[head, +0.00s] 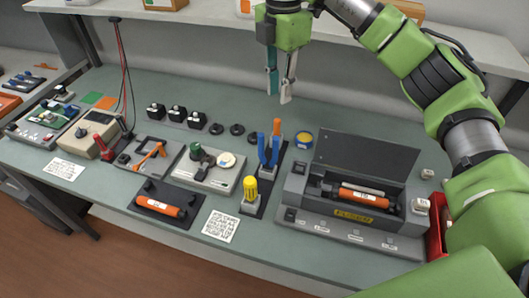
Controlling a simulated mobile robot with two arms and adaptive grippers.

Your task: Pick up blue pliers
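The blue pliers (263,147) stand upright with their blue handles up, in a dark holder in the middle of the workbench. An orange-handled tool (277,127) stands right behind them, and a yellow-handled tool (250,189) stands in front. The lower part of the pliers is hard to make out. My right gripper (279,97) points down above and behind the pliers in the picture, apart from them. Its two fingers, one teal and one pale, are apart with nothing between them. My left gripper is not in view.
A grey cartridge unit (359,218) with a raised dark lid (366,161) stands right of the pliers. A fixture board (209,171) lies to the left. An orange cartridge (159,207) lies at the front left. A shelf (200,15) runs above the bench's back.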

